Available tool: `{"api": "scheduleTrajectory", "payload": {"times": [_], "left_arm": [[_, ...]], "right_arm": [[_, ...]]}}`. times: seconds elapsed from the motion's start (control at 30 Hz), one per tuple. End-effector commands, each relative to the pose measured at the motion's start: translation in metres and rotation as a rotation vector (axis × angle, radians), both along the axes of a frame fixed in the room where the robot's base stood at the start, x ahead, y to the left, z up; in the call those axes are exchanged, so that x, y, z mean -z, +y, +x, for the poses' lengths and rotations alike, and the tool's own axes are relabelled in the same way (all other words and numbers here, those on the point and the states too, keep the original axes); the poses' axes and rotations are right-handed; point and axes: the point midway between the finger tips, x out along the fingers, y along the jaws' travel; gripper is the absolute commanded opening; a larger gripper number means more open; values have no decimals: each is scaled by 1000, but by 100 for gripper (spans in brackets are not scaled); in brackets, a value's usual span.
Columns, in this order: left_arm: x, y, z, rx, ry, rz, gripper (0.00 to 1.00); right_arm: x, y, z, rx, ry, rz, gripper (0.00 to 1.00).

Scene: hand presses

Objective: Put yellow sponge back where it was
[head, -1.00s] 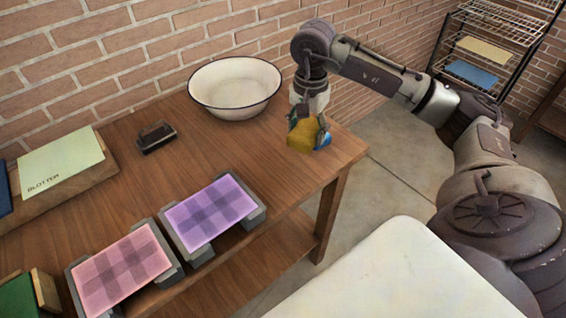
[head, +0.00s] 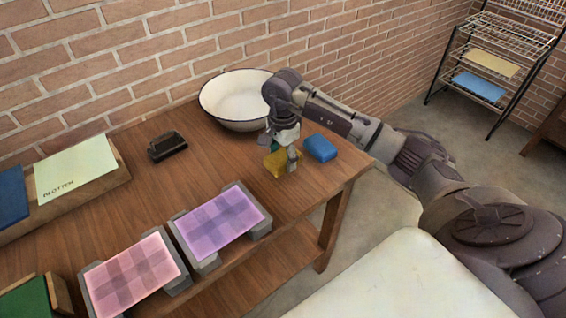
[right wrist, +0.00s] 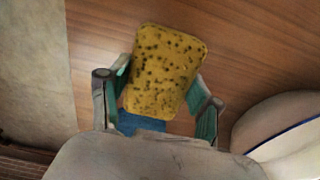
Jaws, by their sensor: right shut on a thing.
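My right gripper (head: 284,157) is shut on the yellow sponge (head: 273,166), low over the right part of the wooden table. In the right wrist view the speckled yellow sponge (right wrist: 162,68) sits between the two green-padded fingers. I cannot tell whether the sponge touches the table. A blue sponge (head: 321,147) lies on the table just right of the yellow one, near the table's right end. In the right wrist view a bit of blue (right wrist: 140,122) shows below the yellow sponge. My left gripper is not in view.
A white enamel basin (head: 232,100) stands behind my right gripper. A dark stamp-like block (head: 167,146), a purple press (head: 218,222) and a pink press (head: 133,275) are on the table (head: 120,205). A wire rack (head: 505,45) stands far right. The table's middle is clear.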

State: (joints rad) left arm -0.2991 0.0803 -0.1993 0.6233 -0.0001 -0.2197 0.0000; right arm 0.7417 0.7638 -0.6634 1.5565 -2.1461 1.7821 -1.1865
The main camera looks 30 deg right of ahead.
Motion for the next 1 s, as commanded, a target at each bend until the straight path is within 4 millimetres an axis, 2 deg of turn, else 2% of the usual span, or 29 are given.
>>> {"api": "scheduleTrajectory", "payload": {"times": [0.2, 0.3, 0.63, 0.67, 0.8, 1.0], "left_arm": [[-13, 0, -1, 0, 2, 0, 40], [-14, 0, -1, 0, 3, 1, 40], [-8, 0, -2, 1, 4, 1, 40], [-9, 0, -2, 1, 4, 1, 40], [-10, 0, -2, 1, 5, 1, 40], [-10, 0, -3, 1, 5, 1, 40]], "right_arm": [[29, 0, -2, 1, 6, 2, 35], [37, -1, -1, 0, 2, 0, 35], [42, -1, -1, -1, 1, -1, 35], [41, -1, 0, -1, 0, -1, 67], [40, -1, -1, -1, 1, -1, 88], [40, -1, -1, -1, 1, 0, 88]]}}
